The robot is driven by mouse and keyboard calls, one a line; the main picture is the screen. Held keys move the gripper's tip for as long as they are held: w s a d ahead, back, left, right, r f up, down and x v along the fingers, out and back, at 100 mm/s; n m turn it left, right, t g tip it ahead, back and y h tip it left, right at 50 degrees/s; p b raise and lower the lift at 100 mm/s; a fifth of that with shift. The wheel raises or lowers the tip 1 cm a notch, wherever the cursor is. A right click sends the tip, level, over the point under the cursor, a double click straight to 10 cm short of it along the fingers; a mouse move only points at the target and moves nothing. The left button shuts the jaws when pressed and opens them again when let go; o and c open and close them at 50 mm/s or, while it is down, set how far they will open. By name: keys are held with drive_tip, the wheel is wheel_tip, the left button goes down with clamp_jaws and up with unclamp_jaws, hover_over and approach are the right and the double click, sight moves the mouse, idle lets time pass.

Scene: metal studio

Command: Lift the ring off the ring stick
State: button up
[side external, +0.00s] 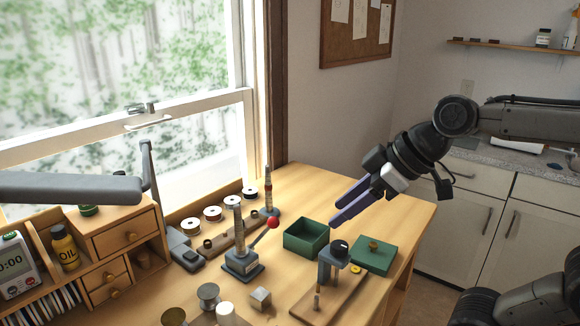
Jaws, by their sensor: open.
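A slim, tapered upright stick (268,188) with marked bands stands on a small dark base near the window corner of the bench. It looks like the ring stick. A ring on it is too small to make out for certain. My gripper (336,213) has two long purple fingers, pointing down and left. It is open, with nothing between the fingers. It appears in the picture to the right of the stick and lower, clearly apart from it, near the open green box.
The open green box (297,245) stands mid-bench, with its green lid (373,256) at right. A grey post tool (240,263) with a red-knobbed lever (273,222) stands left of the box. Several spools line the window side. A clamp-like tool (331,266) stands on a wooden board (340,300).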

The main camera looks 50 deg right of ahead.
drive_tip(key=w+d+r, duration=0.2)
drive_tip(key=w+r, duration=0.1)
drive_tip(key=w, duration=0.7)
drive_tip(key=t, duration=0.1)
approach(271, 184)
drive_tip(key=s+a+r, duration=0.1)
drive_tip(key=a+r, duration=0.4)
drive_tip(key=a, duration=0.1)
drive_tip(key=shift+w+d+f+m+g, duration=0.1)
drive_tip(key=shift+w+d+f+m, duration=0.25)
drive_tip(key=shift+w+d+f, duration=1.1)
drive_tip(key=shift+w+d+f+m+g, duration=0.1)
drive_tip(key=shift+w+f+m, duration=0.55)
drive_tip(key=shift+f, duration=1.65)
drive_tip(key=shift+w+d+f+m+g, duration=0.1)
drive_tip(key=shift+w+d+f, duration=0.7)
drive_tip(key=shift+w+f, duration=0.9)
drive_tip(key=shift+s+f, duration=0.25)
clamp_jaws()
drive_tip(key=shift+r, duration=0.15)
